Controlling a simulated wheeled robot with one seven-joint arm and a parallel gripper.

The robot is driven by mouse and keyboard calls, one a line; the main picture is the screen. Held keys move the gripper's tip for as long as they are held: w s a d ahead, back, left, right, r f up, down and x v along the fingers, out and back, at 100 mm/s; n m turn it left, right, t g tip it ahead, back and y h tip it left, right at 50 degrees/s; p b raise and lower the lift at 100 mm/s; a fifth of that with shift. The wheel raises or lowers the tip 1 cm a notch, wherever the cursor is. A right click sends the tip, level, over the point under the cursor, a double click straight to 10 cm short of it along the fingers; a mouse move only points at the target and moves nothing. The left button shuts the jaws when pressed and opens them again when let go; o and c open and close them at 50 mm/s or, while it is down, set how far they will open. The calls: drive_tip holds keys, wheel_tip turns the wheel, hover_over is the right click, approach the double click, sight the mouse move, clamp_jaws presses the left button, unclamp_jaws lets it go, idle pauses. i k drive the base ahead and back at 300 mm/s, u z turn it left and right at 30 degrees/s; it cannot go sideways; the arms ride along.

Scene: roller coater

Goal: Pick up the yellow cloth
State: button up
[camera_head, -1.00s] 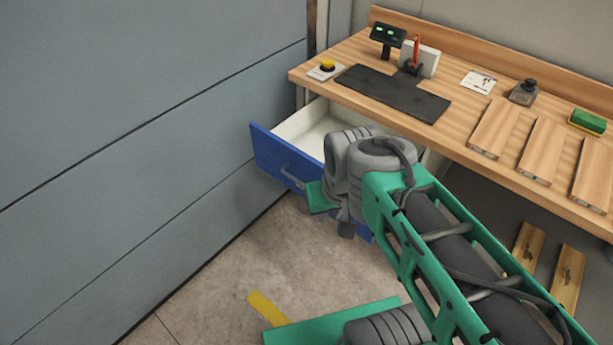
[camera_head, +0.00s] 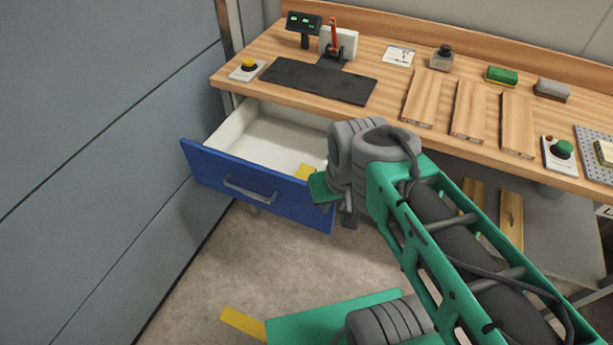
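A small piece of a yellow thing, likely the yellow cloth (camera_head: 303,171), shows inside the open blue-fronted drawer (camera_head: 225,178), near its front right corner. My arm hides part of the drawer's right side. My green and grey arm reaches in from the lower right and its wrist is just right of the drawer front. The gripper's fingers cannot be made out, and whether they hold anything cannot be told.
A grey wall (camera_head: 100,130) stands close on the left.

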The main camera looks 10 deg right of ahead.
sight(304, 170)
drive_tip(key=u, duration=0.55)
drive_tip(key=k, duration=0.65)
drive_tip(key=u, duration=0.7)
drive_tip(key=i, duration=1)
drive_tip(key=z, duration=0.75)
